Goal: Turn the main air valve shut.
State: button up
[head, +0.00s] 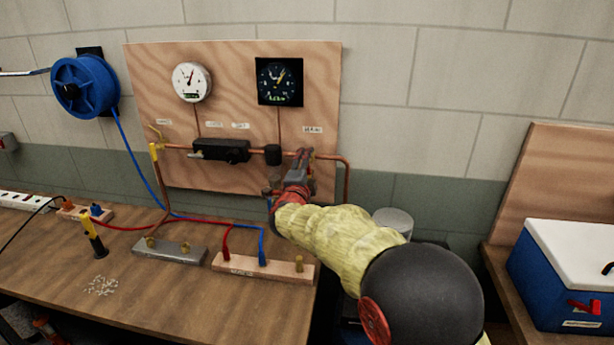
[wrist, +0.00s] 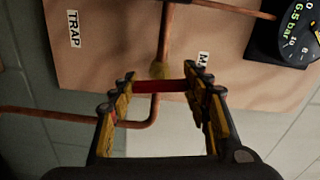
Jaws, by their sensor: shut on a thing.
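The main air valve shows in the wrist view as a brass body (wrist: 160,70) on a copper pipe, with a red handle (wrist: 158,86) across it. My gripper (wrist: 160,82) is shut on the red handle, one finger at each end. In the head view my gripper (head: 300,164) is at the right end of the copper pipe, below the label (head: 313,129), and hides most of the valve. The label (wrist: 203,60) beside it in the wrist view is partly covered by a finger.
A plywood board (head: 235,75) carries a white gauge (head: 192,82) and a dark gauge (head: 279,81); the dark one shows 6.5 bar in the wrist view (wrist: 297,30). A blue hose reel (head: 85,87) hangs left. Hose blocks (head: 262,268) stand on the bench below. A blue cooler (head: 565,270) stands right.

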jog(key=shift+f+m+b, duration=0.2)
jog(key=shift+m+b, duration=0.7)
jog(key=shift+r, duration=0.1)
jog(key=o, duration=1.2)
jog(key=s, duration=0.4)
jog(key=s+a, duration=0.1)
jog(key=s, duration=0.3)
jog(key=s+a, duration=0.1)
jog(key=s, duration=0.2)
jog(key=shift+s+a, duration=0.15)
jog(key=shift+s, duration=0.25)
